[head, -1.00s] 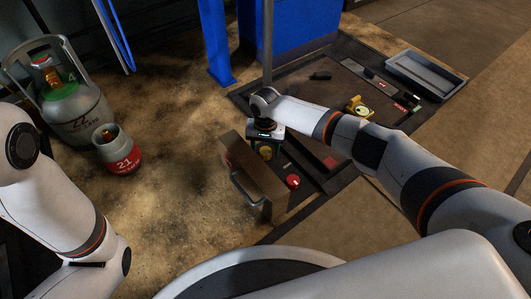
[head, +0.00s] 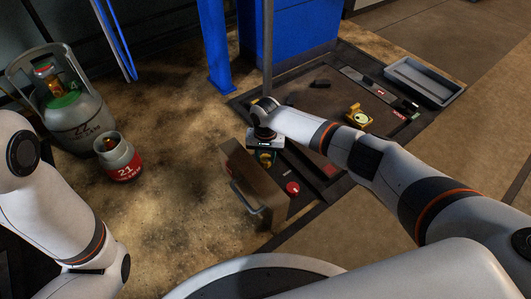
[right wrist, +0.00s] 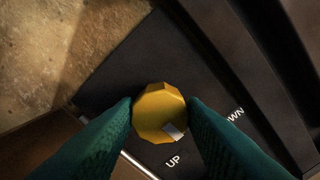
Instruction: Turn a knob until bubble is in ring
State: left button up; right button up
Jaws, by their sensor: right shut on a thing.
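The yellow faceted knob (right wrist: 160,112) sits on a dark panel with the words "UP" and "DOWN" beside it; a pale mark shows on its top. My right gripper (right wrist: 160,110) has its teal fingers shut on the knob from both sides. In the head view the right gripper (head: 264,158) is at the panel, and its fingers mostly hide the knob. A yellow bubble level (head: 359,116) with a pale round vial stands on the scale platform; the bubble and ring are too small to tell. My left gripper is out of view.
A red button (head: 293,188) is near the knob. A grey tray (head: 425,82) lies at the back right. Gas cylinders (head: 119,157) stand at the left, and a blue column (head: 216,45) at the back.

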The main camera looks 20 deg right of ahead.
jog(key=p, duration=0.2)
jog(key=n+p, duration=0.1)
jog(key=p, duration=0.1)
jog(key=shift+s+a+r, duration=0.1)
jog(key=shift+r, duration=0.25)
jog(key=shift+f+n+p, duration=0.2)
jog(key=shift+n+p, duration=0.4)
jog(key=shift+n, duration=0.3)
jog(key=shift+f+n, duration=0.15)
jog(key=shift+n, duration=3.05)
jog(key=o, duration=1)
jog(key=shift+p, duration=0.3)
